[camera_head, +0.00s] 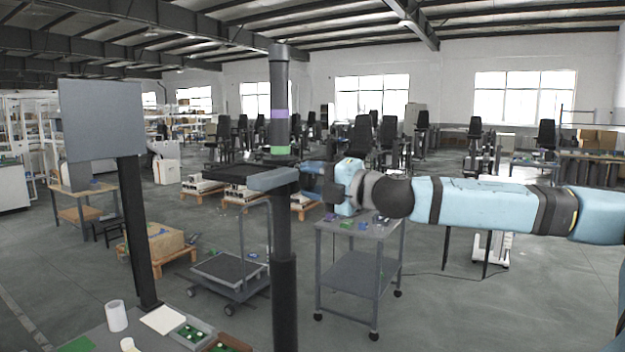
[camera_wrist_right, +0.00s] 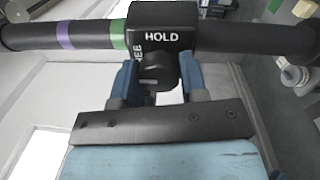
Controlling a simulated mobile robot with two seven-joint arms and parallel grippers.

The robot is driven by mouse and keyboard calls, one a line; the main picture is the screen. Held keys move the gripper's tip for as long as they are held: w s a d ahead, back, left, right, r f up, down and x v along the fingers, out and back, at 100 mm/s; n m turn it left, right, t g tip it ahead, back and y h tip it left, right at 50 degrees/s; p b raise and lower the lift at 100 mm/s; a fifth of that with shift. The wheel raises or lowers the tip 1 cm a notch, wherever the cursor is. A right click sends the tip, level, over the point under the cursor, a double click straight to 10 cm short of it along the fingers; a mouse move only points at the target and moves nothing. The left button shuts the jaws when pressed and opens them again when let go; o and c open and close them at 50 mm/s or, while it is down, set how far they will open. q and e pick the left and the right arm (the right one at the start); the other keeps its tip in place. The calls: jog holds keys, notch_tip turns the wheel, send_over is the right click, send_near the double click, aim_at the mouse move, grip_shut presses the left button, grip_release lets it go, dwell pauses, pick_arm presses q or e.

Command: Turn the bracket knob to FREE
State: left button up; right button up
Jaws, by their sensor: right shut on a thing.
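A dark lift column (camera_head: 281,230) stands upright in the head view and runs sideways across the wrist view (camera_wrist_right: 30,36). It has a purple band (camera_wrist_right: 65,34) and a green band (camera_wrist_right: 118,34). A bracket (camera_head: 272,179) sits on it; in the wrist view its black block (camera_wrist_right: 160,15) reads HOLD, with a partly hidden label ending in "EE" to the left. My right gripper (camera_head: 306,174) reaches the bracket from the right. In the wrist view its blue fingers are shut on the round dark knob (camera_wrist_right: 157,73). The knob's pointer setting cannot be made out. My left gripper is not in view.
A second column with a grey panel (camera_head: 101,120) stands at left. A grey wheeled cart (camera_head: 352,272) is beyond my right arm, and a low trolley (camera_head: 228,272) is behind the column. A white cup (camera_head: 116,316) and small trays (camera_head: 193,334) lie on the near table.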

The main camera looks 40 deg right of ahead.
jog(key=shift+r, duration=0.1)
jog(key=o, duration=0.9)
jog(key=shift+s+b, duration=0.1)
jog(key=shift+b, duration=0.2)
jog(key=b+v, duration=0.5)
jog(key=b, duration=0.4)
send_near(313, 180)
jog(key=shift+v, duration=1.85)
jog(key=shift+r, duration=0.15)
